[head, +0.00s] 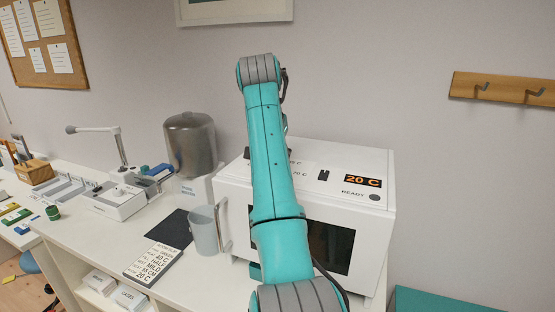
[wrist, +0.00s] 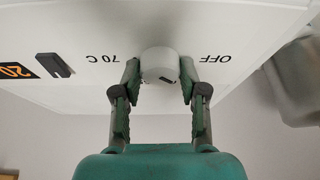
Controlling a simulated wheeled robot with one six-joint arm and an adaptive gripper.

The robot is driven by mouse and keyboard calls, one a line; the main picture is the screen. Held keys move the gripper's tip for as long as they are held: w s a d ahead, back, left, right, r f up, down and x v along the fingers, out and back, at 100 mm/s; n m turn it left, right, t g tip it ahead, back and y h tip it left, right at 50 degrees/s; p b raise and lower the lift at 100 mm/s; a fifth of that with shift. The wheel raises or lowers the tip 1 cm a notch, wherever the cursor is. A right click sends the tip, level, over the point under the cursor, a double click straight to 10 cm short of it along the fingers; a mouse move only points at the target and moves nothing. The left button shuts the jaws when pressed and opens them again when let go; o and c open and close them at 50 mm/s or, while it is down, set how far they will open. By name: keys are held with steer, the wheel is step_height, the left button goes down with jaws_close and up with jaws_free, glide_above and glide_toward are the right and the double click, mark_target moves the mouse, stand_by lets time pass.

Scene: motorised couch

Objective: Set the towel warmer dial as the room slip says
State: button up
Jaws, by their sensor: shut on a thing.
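The towel warmer (head: 375,235) is a white box with a dark window at the right of the counter. Its orange display (head: 362,181) reads 20 C, with READY below. In the wrist view, the pale round dial (wrist: 159,62) sits between the upside-down labels OFF and 70 C, and a small dark mark shows on its lower edge. My gripper (wrist: 160,73) is shut on the dial, one finger on each side. In the head view my arm hides the gripper and dial. The room slip (head: 153,264) shows 40 C, HALF, MILD, 55 CM and 20 C; its small row labels are hard to read.
A grey mug (head: 205,231) stands just left of the warmer, near a domed dispenser (head: 190,143). A dark slot-like switch (head: 323,175) is on the warmer's top. A wall rail with hooks (head: 505,89) is at right. Small items crowd the counter's left.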

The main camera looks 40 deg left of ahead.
steer(key=shift+m+h, duration=0.6)
steer(key=shift+m, duration=1.1)
steer(key=o, duration=1.2)
steer(key=shift+w+f, duration=0.1)
steer(key=shift+c, duration=0.2)
steer(key=shift+a, duration=0.1)
steer(key=v, duration=0.7)
steer(key=shift+r, duration=0.3)
steer(key=shift+s, duration=0.25)
